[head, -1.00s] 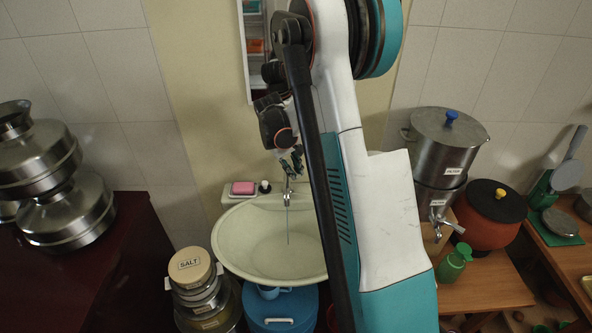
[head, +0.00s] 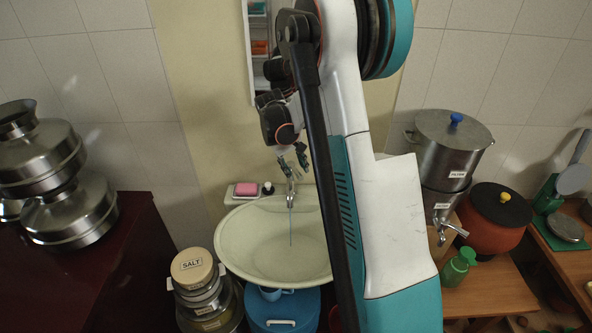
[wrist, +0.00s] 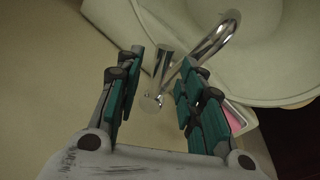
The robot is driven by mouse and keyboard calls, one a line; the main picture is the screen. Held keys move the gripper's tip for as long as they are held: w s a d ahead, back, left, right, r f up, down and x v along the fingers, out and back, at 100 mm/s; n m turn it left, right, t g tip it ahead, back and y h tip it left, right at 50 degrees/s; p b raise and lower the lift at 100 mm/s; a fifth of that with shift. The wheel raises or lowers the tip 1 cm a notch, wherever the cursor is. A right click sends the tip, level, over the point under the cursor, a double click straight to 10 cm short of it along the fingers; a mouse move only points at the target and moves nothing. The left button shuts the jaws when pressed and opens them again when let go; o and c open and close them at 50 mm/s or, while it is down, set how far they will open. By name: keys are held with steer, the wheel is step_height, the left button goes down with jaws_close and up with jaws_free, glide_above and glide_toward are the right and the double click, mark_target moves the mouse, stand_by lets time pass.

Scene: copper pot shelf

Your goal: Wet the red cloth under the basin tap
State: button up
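The pale basin (head: 245,255) stands against the wall; it also fills the top of the wrist view (wrist: 270,75). A thin stream of water (head: 291,228) runs from its chrome tap (head: 291,198) into the bowl. My gripper (head: 292,160) is just above the tap. In the wrist view my gripper (wrist: 160,72) is open, its two teal-padded fingers apart with the tap (wrist: 164,66) showing between them. I see nothing held, and cannot tell whether a finger touches the tap. I cannot make out the red cloth in either view.
A pink soap (head: 246,189) lies left of the tap. Below the basin are a blue bucket (head: 285,308) and stacked tins with a SALT lid (head: 192,266). A steel filter (head: 450,150) and a red-brown pot (head: 490,230) stand right. My arm hides the basin's right side.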

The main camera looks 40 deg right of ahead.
steer(key=v, duration=1)
steer(key=shift+r, duration=0.25)
steer(key=shift+a, duration=0.1)
